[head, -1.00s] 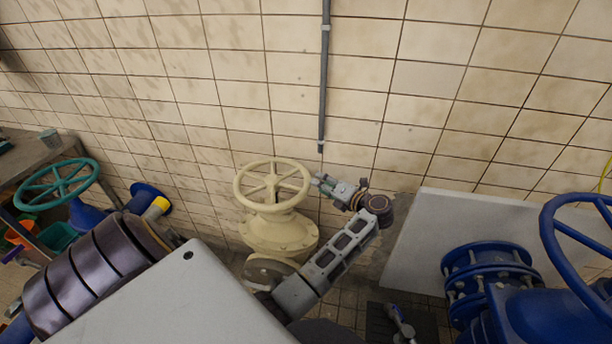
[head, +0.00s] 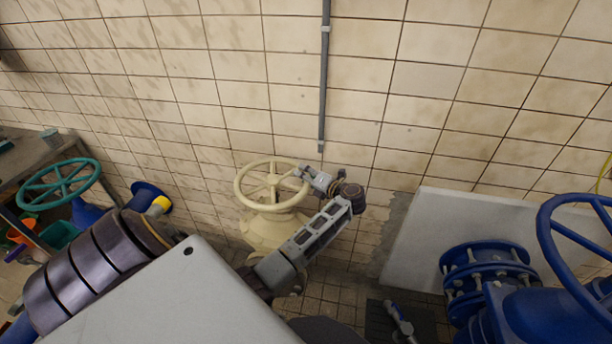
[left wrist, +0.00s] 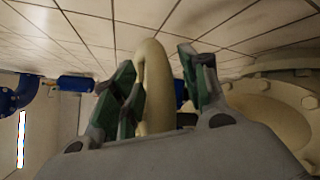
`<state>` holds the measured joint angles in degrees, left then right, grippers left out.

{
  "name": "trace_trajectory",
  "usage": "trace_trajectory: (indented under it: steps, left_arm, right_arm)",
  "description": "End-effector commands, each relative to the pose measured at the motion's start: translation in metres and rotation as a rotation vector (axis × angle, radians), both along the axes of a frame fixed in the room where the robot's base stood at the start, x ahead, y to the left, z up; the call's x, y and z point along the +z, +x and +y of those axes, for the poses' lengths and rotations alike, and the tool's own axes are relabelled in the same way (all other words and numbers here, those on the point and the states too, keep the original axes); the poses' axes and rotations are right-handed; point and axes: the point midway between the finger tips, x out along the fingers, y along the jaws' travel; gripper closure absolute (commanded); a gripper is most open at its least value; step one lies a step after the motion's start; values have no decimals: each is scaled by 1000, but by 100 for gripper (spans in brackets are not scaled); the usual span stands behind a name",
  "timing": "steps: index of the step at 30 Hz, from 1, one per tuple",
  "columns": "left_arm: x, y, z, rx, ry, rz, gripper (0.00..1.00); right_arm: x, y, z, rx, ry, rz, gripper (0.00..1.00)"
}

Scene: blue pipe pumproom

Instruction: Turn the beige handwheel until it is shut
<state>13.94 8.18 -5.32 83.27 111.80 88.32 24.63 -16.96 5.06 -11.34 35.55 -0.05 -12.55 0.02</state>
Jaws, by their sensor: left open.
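The beige handwheel (head: 240,188) lies nearly level on top of a beige valve body (head: 268,232) near the tiled wall. My left gripper (head: 302,172) is at the right side of its rim, with my forearm coming up from below. In the left wrist view the open fingers (left wrist: 163,88) stand on either side of the curved beige rim (left wrist: 153,72). A gap shows on the right side of the rim; contact on the left side cannot be told.
A teal handwheel (head: 57,186) stands at the left by a workbench (head: 35,165). A blue handwheel (head: 548,245) and blue flanged pipe (head: 487,268) are at the right, by a pale panel (head: 425,235). A grey conduit (head: 325,90) runs down the wall.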

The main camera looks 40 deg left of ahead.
Motion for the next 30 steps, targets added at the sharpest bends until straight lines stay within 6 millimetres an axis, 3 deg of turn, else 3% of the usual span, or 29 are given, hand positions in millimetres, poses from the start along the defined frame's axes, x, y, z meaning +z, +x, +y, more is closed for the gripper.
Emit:
trace_trajectory:
  steps: [9, 20, 30]
  left_arm:
    - [0, 0, 1, 0, 0, -1, 56]
    - [0, 0, 1, 0, 0, -1, 100]
    - [-1, 1, 0, -5, -1, -1, 100]
  right_arm:
    - [0, -3, 3, -1, 3, 4, 61]
    - [0, -2, 0, 0, 0, 2, 61]
    - [0, 0, -7, 1, -7, -1, 61]
